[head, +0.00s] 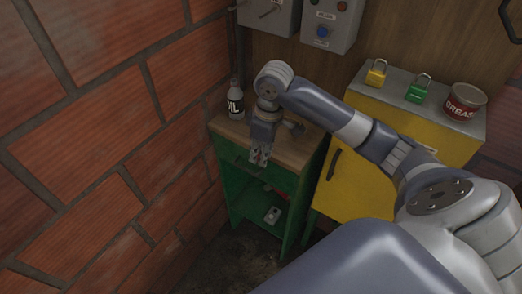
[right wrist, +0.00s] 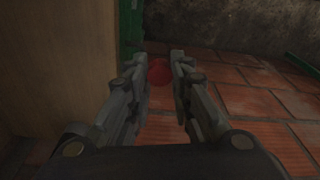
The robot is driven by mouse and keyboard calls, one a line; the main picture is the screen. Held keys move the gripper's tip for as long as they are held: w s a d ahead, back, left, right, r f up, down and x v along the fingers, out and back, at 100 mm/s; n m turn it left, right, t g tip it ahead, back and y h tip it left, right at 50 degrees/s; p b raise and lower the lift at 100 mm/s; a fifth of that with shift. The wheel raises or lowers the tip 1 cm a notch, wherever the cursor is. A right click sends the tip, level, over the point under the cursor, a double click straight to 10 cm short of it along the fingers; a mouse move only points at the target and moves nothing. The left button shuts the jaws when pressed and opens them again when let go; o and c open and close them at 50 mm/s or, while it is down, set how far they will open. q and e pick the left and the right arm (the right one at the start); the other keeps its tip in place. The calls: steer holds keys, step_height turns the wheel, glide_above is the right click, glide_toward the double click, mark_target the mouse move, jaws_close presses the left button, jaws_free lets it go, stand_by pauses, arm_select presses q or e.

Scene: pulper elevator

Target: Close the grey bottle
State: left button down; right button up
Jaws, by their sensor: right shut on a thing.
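The bottle (head: 236,104), with a dark label reading "OIL" and a pale narrow top, stands upright at the back left of the wooden bench top (head: 292,150). My right gripper (head: 260,158) points down in front of the bench's front edge, to the right of and nearer than the bottle, apart from it. In the right wrist view my right gripper (right wrist: 160,68) is shut on a small round red thing (right wrist: 160,73), which looks like a cap. The fingers partly hide it. My left gripper is not in view.
The green cabinet (head: 238,205) under the bench has an open shelf holding a small pale item (head: 272,215). Right of it is a yellow cabinet (head: 350,180) bearing a yellow padlock (head: 376,74), a green padlock (head: 418,90) and a grease can (head: 464,102). A brick wall (head: 110,120) closes the left.

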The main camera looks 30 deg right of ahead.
steer(key=shift+a+r, duration=0.25)
steer(key=shift+a, duration=0.1)
steer(key=s+a+r+m, duration=0.6)
steer(key=s+a, duration=0.3)
steer(key=shift+s+a+m+h+b, duration=0.25)
steer(key=shift+s+m+h+b, duration=0.05)
steer(key=shift+s+m+h, duration=0.1)
